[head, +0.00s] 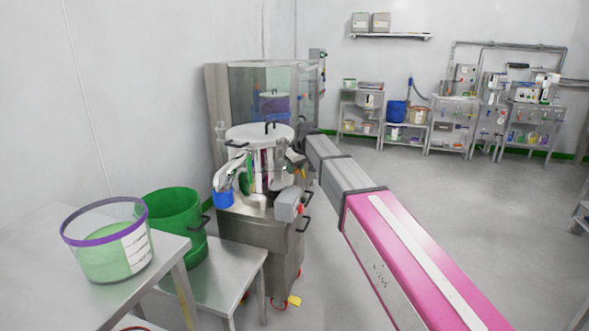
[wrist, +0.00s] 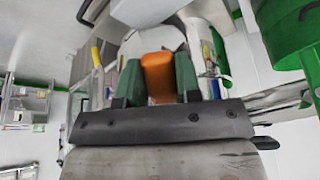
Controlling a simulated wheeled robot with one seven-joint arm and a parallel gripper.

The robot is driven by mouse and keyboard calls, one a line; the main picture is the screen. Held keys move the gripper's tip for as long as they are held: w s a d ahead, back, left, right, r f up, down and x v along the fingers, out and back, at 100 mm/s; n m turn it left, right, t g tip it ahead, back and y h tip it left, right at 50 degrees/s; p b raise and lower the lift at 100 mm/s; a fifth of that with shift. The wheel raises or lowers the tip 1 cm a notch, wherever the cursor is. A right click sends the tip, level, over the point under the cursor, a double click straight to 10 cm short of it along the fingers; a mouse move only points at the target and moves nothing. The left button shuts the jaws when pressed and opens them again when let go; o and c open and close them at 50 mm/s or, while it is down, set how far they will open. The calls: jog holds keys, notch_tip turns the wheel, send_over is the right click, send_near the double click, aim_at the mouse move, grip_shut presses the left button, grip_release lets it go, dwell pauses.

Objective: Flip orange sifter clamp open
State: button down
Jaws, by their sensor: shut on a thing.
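The orange sifter clamp (wrist: 157,70) shows in the middle of the wrist view, between the two green finger pads of my gripper (wrist: 158,84). My gripper is shut on the clamp, with one pad on each side of it. The sifter (head: 260,133), a white and steel drum with a black handle on its lid, stands on a steel cabinet in the head view. My arm reaches to the right side of the sifter there. The clamp is not clearly visible in the head view, and its hinge is hidden in the wrist view.
A green bucket (head: 172,219) and a clear tub with a purple rim (head: 104,211) stand on tables at the left. The green bucket also shows in the wrist view (wrist: 285,30). Shelves with equipment (head: 410,133) line the back wall.

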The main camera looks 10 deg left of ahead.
jog(key=shift+d+r+g+h, duration=0.1)
jog(key=shift+r+g+h, duration=0.5)
jog(key=shift+h, duration=0.2)
jog(key=shift+s+d+r+g+h, duration=0.15)
jog(key=shift+d+r+g+h, duration=0.1)
jog(key=shift+r+g+h, duration=0.45)
jog(key=shift+f, duration=0.15)
